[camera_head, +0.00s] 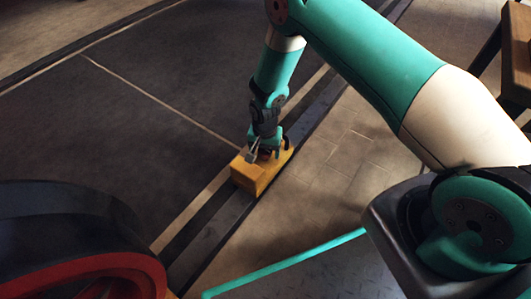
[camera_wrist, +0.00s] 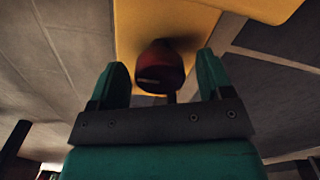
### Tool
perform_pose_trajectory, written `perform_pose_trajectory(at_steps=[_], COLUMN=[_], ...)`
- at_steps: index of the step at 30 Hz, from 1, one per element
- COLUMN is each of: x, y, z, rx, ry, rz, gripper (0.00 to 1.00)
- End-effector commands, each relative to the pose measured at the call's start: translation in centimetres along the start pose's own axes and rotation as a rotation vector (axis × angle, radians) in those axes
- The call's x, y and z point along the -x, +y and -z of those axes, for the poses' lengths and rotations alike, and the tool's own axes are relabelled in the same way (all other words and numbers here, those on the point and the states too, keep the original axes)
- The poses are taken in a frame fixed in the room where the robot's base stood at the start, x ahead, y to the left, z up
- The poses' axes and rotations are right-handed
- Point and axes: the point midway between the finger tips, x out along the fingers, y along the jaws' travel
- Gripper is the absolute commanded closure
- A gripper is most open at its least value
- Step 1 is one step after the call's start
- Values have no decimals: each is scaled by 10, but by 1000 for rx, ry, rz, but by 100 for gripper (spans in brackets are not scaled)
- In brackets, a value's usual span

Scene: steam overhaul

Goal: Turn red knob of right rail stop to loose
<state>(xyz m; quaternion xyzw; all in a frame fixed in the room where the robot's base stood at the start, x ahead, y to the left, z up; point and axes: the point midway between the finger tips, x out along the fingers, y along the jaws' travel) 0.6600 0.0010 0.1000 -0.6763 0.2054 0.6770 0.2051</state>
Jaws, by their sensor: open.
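The right rail stop is a yellow block (camera_head: 254,177) lying along the dark rail strip in the head view. In the wrist view its yellow surface (camera_wrist: 135,60) fills the upper middle. The red knob (camera_wrist: 160,68) is dark red and round with a pale mark on its face, and it stands out from the block. My gripper (camera_wrist: 163,80) is open, with one green finger on each side of the knob and gaps showing on both sides. In the head view my gripper (camera_head: 262,150) is over the block and mostly hides the knob.
A large dark wheel with a red inner part (camera_head: 90,270) stands at the lower left. A teal bar (camera_head: 285,264) edges a dark plate at the bottom. A wooden piece of furniture (camera_head: 515,50) is at the upper right. The paved floor (camera_head: 335,160) right of the block is clear.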

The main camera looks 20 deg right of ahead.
Motion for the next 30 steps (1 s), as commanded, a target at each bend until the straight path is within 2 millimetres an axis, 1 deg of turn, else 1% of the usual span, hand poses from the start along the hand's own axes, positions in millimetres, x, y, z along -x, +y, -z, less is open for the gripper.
perform_pose_trajectory(at_steps=[8, 11, 12, 14, 15, 23, 30], x=[-1, -1, -1, -1, -1, 0, 2], y=[0, 0, 0, 0, 0, 0, 0], z=[0, 0, 0, 0, 0, 0, 0], rx=[0, 0, 0, 0, 0, 22, 132], ry=[1, 1, 1, 1, 1, 0, 0], rz=[1, 1, 1, 1, 1, 1, 1], gripper=[27, 48, 57, 71, 75, 75, 75])
